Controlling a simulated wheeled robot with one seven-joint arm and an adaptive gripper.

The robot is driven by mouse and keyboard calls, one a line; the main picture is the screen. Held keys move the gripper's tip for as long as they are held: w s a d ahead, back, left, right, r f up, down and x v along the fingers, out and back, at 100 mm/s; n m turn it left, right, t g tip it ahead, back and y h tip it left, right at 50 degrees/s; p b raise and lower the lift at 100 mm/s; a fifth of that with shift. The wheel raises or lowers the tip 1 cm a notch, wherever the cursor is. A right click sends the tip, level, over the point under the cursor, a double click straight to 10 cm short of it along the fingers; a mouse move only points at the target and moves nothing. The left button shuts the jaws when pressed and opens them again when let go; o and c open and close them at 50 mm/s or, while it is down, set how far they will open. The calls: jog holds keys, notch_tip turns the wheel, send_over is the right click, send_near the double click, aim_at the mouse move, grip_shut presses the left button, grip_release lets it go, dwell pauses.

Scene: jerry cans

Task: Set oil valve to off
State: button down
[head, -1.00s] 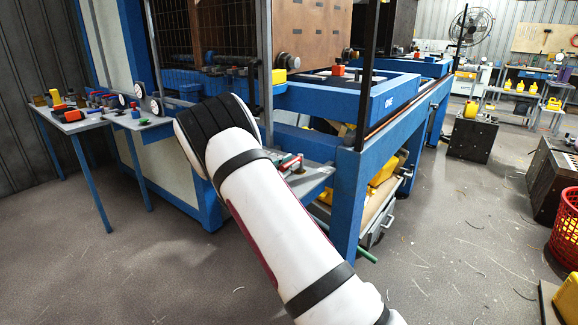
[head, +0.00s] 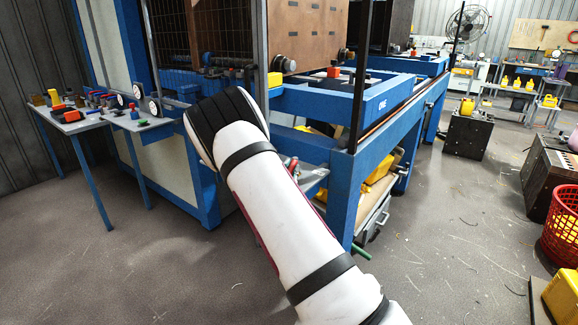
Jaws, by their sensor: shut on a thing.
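My arm rises from the bottom of the head view and bends at a black-ribbed joint in front of the blue machine (head: 345,200). My gripper does not show; the arm hides what lies behind it. A small red part (head: 293,166) shows just right of my arm, by a grey piece on the machine's lower ledge. I cannot tell whether it is the oil valve. None of these can be clearly told as the oil valve.
A side table (head: 75,126) with several coloured parts stands at the left. An open drawer with yellow pieces (head: 378,193) sits under the machine, with a green rod (head: 361,252) near the floor. A red basket (head: 562,235) stands at the right. The middle floor is clear.

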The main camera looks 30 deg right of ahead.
jog(key=shift+s+d+n+t+y+p, duration=0.15)
jog(key=shift+n+t+y+p, duration=0.2)
jog(key=shift+n+t+y, duration=0.15)
jog(key=shift+s+d+n+t+y+p, duration=0.15)
jog(key=shift+n+t+y+p, duration=0.15)
jog(key=shift+n+t+y, duration=0.15)
jog(key=c, duration=1.4)
grip_release()
jog(key=shift+c, duration=0.2)
jog(key=v, duration=1.2)
